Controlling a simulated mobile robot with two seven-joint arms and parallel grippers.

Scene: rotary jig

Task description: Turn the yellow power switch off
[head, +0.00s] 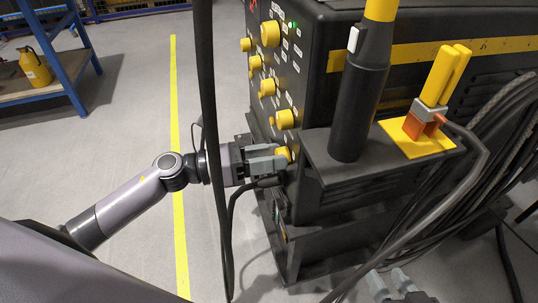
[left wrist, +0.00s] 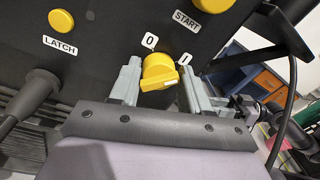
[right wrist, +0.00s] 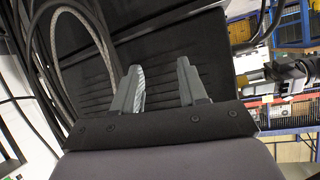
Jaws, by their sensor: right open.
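The yellow power switch (left wrist: 158,70) is a rotary knob on the black panel, with a "0" label at its upper left and an "I" label at its upper right. Its raised grip looks tilted; I cannot tell surely which label it points to. My left gripper (left wrist: 160,84) is open, with one finger on each side of the knob; contact is unclear. In the head view the knob (head: 282,154) is partly hidden by my left gripper (head: 266,161). My right gripper (head: 392,285) is open and empty, low at the front; it also shows in the right wrist view (right wrist: 160,80).
Other yellow knobs (head: 285,119) run up the panel above the switch. A ledge (head: 330,165) carries a black-and-yellow post (head: 358,110) and a yellow-handled lever (head: 438,80). Thick cables (head: 480,150) hang at the right; a dark cable passes before my left arm. A blue-framed shelf (head: 60,85) stands left.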

